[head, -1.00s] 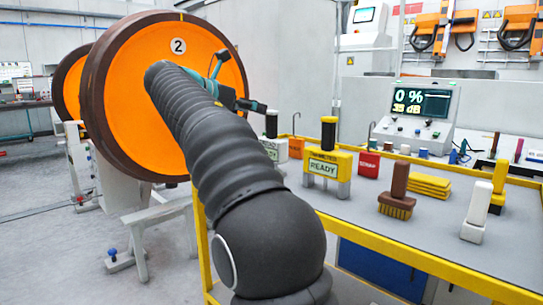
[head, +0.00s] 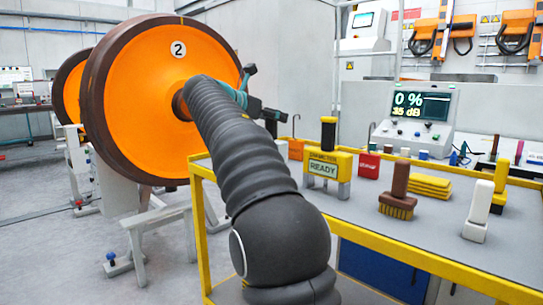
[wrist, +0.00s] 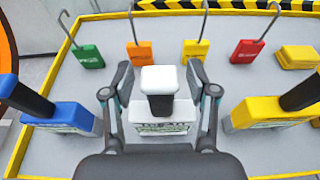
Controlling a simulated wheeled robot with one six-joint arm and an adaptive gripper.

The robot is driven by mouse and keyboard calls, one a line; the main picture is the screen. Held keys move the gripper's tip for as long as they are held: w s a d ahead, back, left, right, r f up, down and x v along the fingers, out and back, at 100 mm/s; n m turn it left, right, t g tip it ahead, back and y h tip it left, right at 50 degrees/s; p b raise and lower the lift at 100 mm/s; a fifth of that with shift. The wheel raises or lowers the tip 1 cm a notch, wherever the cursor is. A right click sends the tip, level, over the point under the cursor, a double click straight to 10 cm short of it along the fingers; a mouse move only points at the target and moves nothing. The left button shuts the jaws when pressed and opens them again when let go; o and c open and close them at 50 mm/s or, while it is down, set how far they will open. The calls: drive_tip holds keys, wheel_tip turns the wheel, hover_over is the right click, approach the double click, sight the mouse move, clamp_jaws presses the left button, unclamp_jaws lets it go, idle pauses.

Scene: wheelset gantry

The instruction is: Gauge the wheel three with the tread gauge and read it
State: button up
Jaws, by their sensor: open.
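A white block gauge (wrist: 160,122) with a dark upright handle stands on the table in the wrist view. Its label is too blurred to read surely. My gripper (wrist: 160,85) is open, with one finger on each side of this gauge. A blue gauge (wrist: 62,118) stands to its left and a yellow gauge (wrist: 265,115) to its right. The yellow gauge (head: 327,170) reads READY in the head view. I cannot tell which one is the tread gauge. The orange wheel marked 2 (head: 140,105) stands at left; no number 3 is visible on the wheel behind (head: 68,85).
Green, orange, yellow and red hooked tags (wrist: 88,55) stand along the table's back. A brush (head: 397,200), yellow pads (head: 429,186) and a white-handled block (head: 478,212) stand at right. A console (head: 420,110) shows 0 % and 35 dB. A yellow rail (head: 420,262) edges the table.

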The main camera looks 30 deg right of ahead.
clamp_jaws()
